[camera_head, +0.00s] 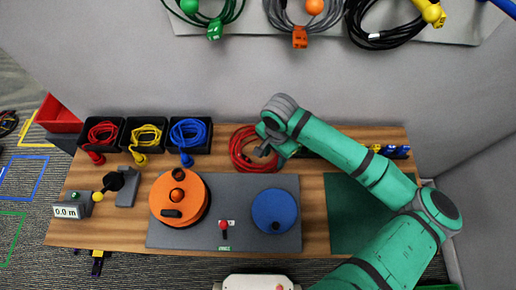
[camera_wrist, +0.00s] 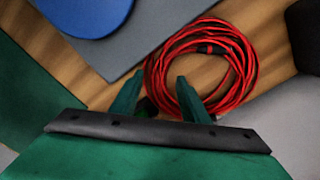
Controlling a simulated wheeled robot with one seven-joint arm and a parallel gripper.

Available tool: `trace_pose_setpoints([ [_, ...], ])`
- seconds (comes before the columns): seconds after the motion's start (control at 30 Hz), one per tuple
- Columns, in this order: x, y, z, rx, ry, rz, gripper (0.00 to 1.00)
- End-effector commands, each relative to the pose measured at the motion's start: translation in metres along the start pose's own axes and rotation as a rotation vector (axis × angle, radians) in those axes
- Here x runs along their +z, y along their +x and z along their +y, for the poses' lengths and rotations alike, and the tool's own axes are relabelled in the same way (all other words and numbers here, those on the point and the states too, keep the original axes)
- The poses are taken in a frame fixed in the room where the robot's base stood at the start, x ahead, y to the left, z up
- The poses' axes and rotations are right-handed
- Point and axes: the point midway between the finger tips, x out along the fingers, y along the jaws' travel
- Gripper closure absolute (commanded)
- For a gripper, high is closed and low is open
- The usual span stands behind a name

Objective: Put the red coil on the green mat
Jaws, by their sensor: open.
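The red coil (camera_head: 238,152) lies loose on the wooden table near its back edge. It also shows in the wrist view (camera_wrist: 241,62), with a dark band around its strands. My gripper (camera_head: 268,148) is over the coil's right part, hiding some of it. In the wrist view my gripper (camera_wrist: 158,82) is open, with its fingers apart at the coil's near side; I cannot tell whether they touch it. The green mat (camera_head: 348,215) lies bare at the table's right, partly covered by my arm in the head view; a dark green area (camera_wrist: 28,105) shows in the wrist view.
A grey mat (camera_head: 240,190) holds an orange reel (camera_head: 162,192) and a blue disc (camera_head: 274,211). Black bins at back left hold red (camera_head: 103,132), yellow (camera_head: 146,136) and blue (camera_head: 188,133) cables. A length display (camera_head: 67,211) stands at the left. More cables hang at the back wall.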

Motion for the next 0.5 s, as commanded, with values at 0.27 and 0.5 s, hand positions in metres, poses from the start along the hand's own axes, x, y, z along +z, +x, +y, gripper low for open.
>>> trace_pose_setpoints([
  [0.27,0.002,0.027,-0.001,-0.001,-0.005,0.0,0.58],
  [0.5,0.0,0.027,0.001,-0.001,-0.001,0.0,0.63],
])
